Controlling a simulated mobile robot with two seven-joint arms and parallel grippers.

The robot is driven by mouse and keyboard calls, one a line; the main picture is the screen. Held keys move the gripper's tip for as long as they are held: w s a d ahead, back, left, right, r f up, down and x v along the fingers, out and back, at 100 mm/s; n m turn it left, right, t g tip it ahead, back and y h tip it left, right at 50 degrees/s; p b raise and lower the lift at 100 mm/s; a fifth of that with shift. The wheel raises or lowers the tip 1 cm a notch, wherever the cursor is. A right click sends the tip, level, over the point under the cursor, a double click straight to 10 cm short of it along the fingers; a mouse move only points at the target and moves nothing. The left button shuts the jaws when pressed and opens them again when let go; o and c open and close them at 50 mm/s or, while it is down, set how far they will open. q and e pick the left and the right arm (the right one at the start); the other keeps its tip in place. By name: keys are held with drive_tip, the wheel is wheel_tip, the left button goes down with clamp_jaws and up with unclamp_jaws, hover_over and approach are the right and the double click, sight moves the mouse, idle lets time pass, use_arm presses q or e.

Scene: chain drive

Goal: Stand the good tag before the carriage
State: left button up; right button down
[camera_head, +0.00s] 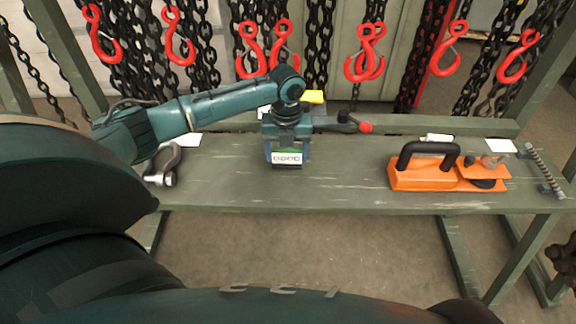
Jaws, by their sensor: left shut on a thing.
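The good tag (288,157) is a small white plate with a green band and dark lettering, facing me and upright. My left gripper (287,146) points down onto the bench and is shut on the tag. The fingers hide part of the tag, and I cannot tell whether its lower edge touches the bench. I cannot say for sure which thing is the carriage. An orange device with a black handle (428,175) stands on the right part of the bench. My right gripper is not in view.
The green bench (340,185) is clear between the tag and the orange device. A grey shackle (162,165) lies at left, a red-ended lever (364,127) behind the gripper, a threaded rod (540,165) at right. Red hooks (367,62) and chains hang behind.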

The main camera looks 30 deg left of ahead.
sight(287, 161)
use_arm(q)
wheel_tip(287, 161, down, 4)
drive_tip(key=shift+r, duration=0.1)
drive_tip(key=shift+f, duration=0.25)
drive_tip(key=shift+f, duration=0.15)
drive_tip(key=o, duration=1)
drive_tip(key=shift+c, duration=0.2)
